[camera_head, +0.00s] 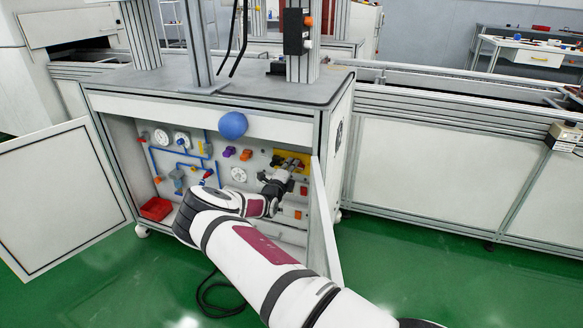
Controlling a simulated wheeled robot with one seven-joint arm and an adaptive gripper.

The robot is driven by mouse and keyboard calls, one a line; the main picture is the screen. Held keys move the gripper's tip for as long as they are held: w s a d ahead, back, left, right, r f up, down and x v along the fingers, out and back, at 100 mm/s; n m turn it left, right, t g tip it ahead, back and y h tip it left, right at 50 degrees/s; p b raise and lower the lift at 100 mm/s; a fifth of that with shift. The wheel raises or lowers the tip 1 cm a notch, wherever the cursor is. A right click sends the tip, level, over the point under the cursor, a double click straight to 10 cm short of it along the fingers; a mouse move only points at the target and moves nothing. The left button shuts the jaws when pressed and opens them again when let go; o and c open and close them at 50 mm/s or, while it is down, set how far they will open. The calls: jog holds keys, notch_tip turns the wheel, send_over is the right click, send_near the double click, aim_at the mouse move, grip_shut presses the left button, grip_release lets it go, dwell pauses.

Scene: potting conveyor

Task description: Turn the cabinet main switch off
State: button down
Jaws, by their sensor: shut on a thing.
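The cabinet (218,105) stands open, with a panel of valves, gauges and switches inside. A yellow plate (304,159) is at the panel's upper right and appears to carry the main switch. My gripper (287,170) is in front of this plate and shut on what appears to be the main switch handle. The fingers and wrist cover most of the handle, so its turn angle cannot be told.
The left door (62,198) and right door (325,215) are swung open, the right one close beside my arm. A blue ball-like object (233,125) is at the cabinet's top edge. A red bin (156,208) sits inside at lower left. A black cable (213,298) lies on the green floor.

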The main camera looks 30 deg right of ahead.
jog(key=shift+w+n, duration=0.1)
jog(key=shift+n, duration=0.9)
jog(key=c, duration=1.6)
grip_release()
jog(key=shift+f, duration=0.1)
jog(key=v, duration=1.2)
